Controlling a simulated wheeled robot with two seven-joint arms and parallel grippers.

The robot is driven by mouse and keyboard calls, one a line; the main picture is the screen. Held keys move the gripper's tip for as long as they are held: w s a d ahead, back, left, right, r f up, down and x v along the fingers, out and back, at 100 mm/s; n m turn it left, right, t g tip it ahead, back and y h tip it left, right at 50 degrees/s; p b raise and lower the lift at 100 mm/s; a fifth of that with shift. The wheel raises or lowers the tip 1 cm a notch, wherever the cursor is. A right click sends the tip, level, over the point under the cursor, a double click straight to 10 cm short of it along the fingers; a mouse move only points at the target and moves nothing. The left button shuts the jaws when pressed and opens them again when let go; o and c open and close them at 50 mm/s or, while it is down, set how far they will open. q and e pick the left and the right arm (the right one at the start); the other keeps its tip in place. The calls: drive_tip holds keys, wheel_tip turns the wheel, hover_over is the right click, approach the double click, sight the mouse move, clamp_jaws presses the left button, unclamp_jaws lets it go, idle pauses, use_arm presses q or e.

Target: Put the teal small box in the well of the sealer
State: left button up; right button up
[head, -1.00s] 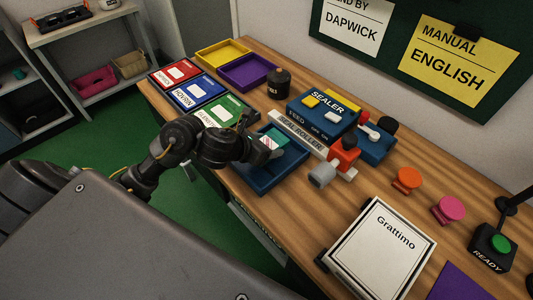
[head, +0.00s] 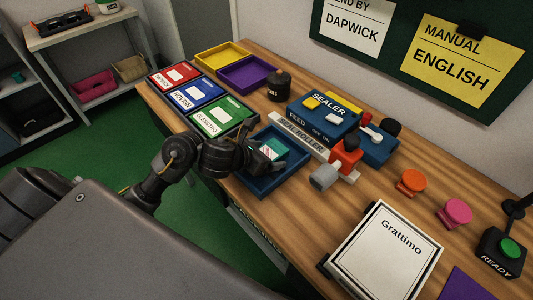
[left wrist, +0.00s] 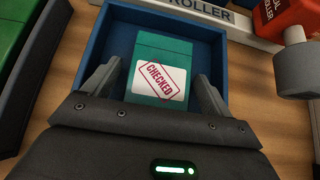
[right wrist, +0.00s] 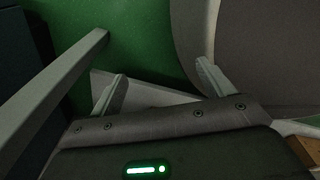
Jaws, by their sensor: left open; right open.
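The teal small box (head: 273,150) lies in the blue well (head: 296,181) in front of the sealer (head: 323,116). In the left wrist view the teal box (left wrist: 158,68) carries a white label with red "CHECKED" and lies inside the blue walls of the well (left wrist: 91,45). My left gripper (head: 265,157) is open over the near side of the well. In the left wrist view its fingers (left wrist: 157,80) stand on either side of the box, with gaps. My right gripper (right wrist: 155,80) is open and empty, away from the bench top.
The seal roller bar (head: 300,134) runs behind the well, with an orange and grey handle (head: 326,176) at its right end. Red, blue and green (head: 222,117) trays stand to the left. A white Grattimo box (head: 387,250) stands at the right front.

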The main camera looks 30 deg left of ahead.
use_arm(q)
drive_tip(key=shift+s+a+r+p, duration=0.1)
drive_tip(key=shift+s+r+p, duration=0.1)
drive_tip(key=shift+r+p, duration=0.2)
drive_tip(key=p+v, duration=0.5)
drive_tip(key=v, duration=0.5)
drive_tip(key=shift+s+a+r+p, duration=0.2)
drive_tip(key=shift+s+r+p, duration=0.15)
drive_tip(key=shift+s+p, duration=0.35)
use_arm(e)
wheel_tip(320, 180, up, 7)
drive_tip(key=a, duration=0.1)
drive_tip(key=shift+s+a, duration=0.15)
drive_tip(key=shift+s, duration=0.2)
use_arm(q)
drive_tip(key=shift+w, duration=0.15)
use_arm(e)
drive_tip(key=shift+r, duration=0.1)
